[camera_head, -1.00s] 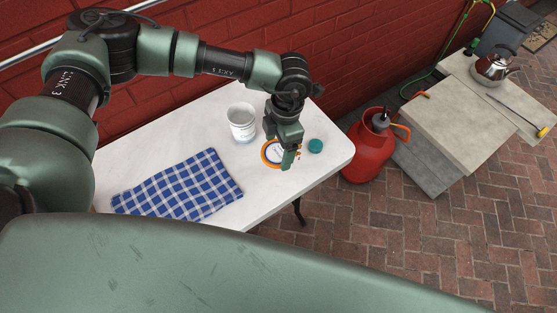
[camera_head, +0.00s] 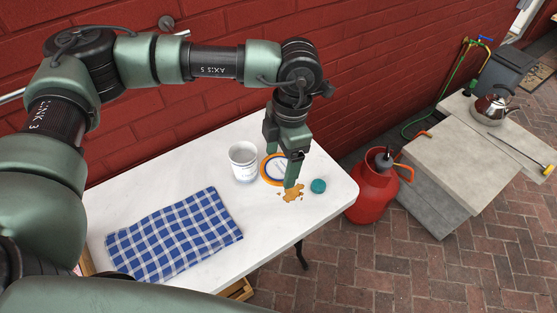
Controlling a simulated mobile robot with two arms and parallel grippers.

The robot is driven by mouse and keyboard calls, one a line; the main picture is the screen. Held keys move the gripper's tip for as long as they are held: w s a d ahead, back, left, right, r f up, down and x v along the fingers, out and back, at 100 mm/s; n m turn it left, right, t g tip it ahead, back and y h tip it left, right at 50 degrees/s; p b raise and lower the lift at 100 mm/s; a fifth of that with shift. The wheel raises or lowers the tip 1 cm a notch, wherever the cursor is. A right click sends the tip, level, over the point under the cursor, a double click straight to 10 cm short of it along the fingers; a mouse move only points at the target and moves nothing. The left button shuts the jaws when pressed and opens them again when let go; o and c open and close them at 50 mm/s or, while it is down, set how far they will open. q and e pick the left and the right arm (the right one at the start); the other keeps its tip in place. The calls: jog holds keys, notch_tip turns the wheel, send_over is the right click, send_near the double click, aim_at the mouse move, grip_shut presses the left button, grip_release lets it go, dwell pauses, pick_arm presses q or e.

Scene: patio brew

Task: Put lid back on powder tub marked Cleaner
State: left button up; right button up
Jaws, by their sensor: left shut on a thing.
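A white tub (camera_head: 243,165) with bluish printing stands upright and open-topped on the white table; I cannot read its label. A round lid (camera_head: 264,171) with an orange rim and a white and blue face is just right of the tub, apart from it. My left gripper (camera_head: 290,176) points down, shut on the right side of the lid, and seems to hold it a little above the table. The fingers hide part of the lid. My right gripper is not in view.
Tan crumbs (camera_head: 291,194) lie below the fingers. A small teal cap (camera_head: 318,186) is to their right. A blue checked cloth (camera_head: 172,236) covers the table's left part. A red gas bottle (camera_head: 375,187) stands beyond the right edge. Bare tabletop (camera_head: 262,210) lies in front of the tub.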

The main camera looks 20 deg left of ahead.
pick_arm(q)
jog(key=shift+s+a+r+m, duration=0.1)
jog(key=shift+a+r+m, duration=0.15)
jog(key=shift+m, duration=0.65)
jog(key=r+m, duration=0.1)
jog(key=m, duration=0.2)
jog(key=s+a+m+t, duration=0.1)
jog(key=m, duration=0.2)
jog(key=a+r+m, duration=0.1)
jog(key=m, duration=0.2)
jog(key=shift+s+a+r+m, duration=0.2)
jog(key=shift+r+m, duration=0.1)
jog(key=shift+r, duration=0.05)
jog(key=s+a+r+m, duration=0.1)
jog(key=m, duration=0.4)
jog(key=s+a+r+m+t, duration=0.1)
jog(key=m, duration=0.4)
jog(key=a+r+m+h, duration=0.1)
jog(key=m, duration=0.3)
jog(key=shift+s+r+m, duration=0.2)
jog(key=shift+s+m, duration=0.2)
